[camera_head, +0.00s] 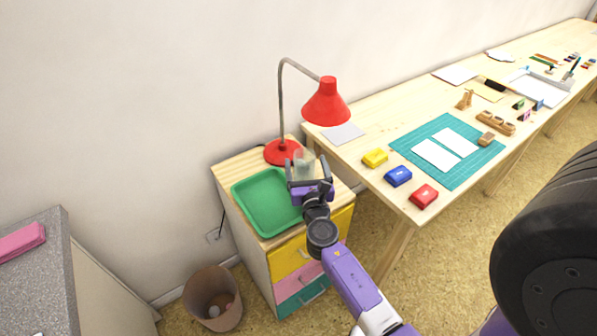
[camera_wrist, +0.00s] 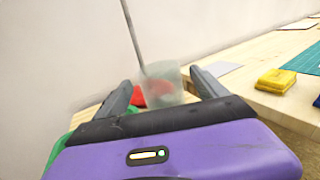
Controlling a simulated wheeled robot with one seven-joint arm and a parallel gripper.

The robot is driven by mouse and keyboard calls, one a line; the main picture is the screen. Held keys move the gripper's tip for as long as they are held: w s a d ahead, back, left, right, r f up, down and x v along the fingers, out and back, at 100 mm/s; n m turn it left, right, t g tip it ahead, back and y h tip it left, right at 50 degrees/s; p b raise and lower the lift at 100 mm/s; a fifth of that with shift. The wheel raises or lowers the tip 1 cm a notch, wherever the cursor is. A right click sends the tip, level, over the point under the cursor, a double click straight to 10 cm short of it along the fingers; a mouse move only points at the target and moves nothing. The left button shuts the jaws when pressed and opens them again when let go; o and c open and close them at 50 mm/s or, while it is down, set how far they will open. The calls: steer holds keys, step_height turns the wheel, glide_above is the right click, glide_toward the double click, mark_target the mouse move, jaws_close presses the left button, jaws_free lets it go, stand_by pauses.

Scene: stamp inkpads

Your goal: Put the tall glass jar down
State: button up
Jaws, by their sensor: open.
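The tall glass jar (camera_head: 303,163) is clear and stands upright, it seems, on the small drawer cabinet (camera_head: 226,170), close to the red lamp base. In the wrist view the jar (camera_wrist: 163,84) shows between my two fingers, with the red lamp base seen through it. My gripper (camera_head: 308,170) is open, with one finger on each side of the jar and gaps visible beside the glass in the wrist view (camera_wrist: 163,90). The lower part of the jar is hidden behind my gripper, so its contact with the cabinet top cannot be seen.
A green tray (camera_head: 262,205) lies on the cabinet, left of my gripper. The red desk lamp (camera_head: 327,103) arches above and behind. The long table (camera_head: 377,116) at right holds yellow, blue and red inkpads and a teal mat (camera_head: 405,140). A bin (camera_head: 211,300) stands on the floor.

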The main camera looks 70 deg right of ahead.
mark_target(303, 154)
steer(key=shift+f+x, duration=0.15)
steer(key=shift+x, duration=1.2)
steer(key=shift+f+x, duration=0.15)
steer(key=shift+x, duration=1.15)
